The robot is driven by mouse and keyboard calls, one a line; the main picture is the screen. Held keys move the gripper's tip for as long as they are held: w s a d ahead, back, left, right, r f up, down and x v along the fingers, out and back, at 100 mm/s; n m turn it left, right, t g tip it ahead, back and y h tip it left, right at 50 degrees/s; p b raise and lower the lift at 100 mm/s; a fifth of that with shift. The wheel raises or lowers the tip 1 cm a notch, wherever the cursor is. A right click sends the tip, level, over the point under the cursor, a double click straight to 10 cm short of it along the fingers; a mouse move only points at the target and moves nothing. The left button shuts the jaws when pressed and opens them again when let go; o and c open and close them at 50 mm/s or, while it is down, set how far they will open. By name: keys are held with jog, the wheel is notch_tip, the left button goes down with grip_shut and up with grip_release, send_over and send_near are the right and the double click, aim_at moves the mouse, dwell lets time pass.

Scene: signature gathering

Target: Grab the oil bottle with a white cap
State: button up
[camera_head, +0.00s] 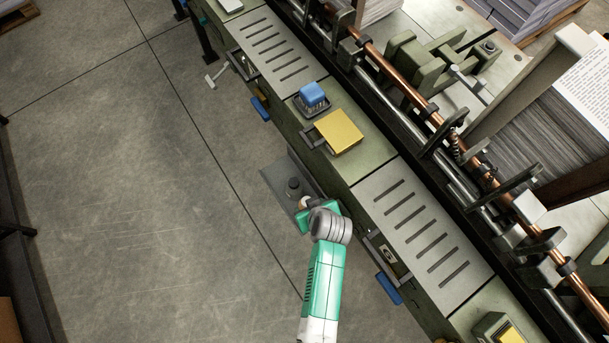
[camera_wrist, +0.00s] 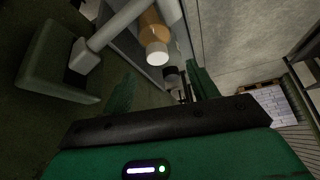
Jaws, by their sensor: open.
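The oil bottle (camera_wrist: 152,30) is amber with a white cap (camera_wrist: 158,55) and shows at the top middle of the wrist view. In the head view a small part of it (camera_head: 304,203) shows beside my gripper, mostly hidden by the wrist. A second, dark-capped bottle (camera_wrist: 171,76) is near it; it also shows in the head view (camera_head: 293,186) on the low grey shelf (camera_head: 281,177). My gripper (camera_wrist: 163,88) is open, its green fingers apart with nothing clearly held. The amber bottle appears beyond the fingers; I cannot tell the exact gap.
The green machine side (camera_head: 345,175) runs close along the right of the shelf. A blue-ended handle (camera_head: 388,288) sticks out near my arm. In the wrist view a metal rod (camera_wrist: 118,25) passes close to the bottle. Open floor (camera_head: 150,200) lies to the left.

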jog(key=shift+b+x, duration=1.25)
jog(key=shift+x, duration=2.55)
jog(key=shift+w+d, duration=0.15)
grip_shut()
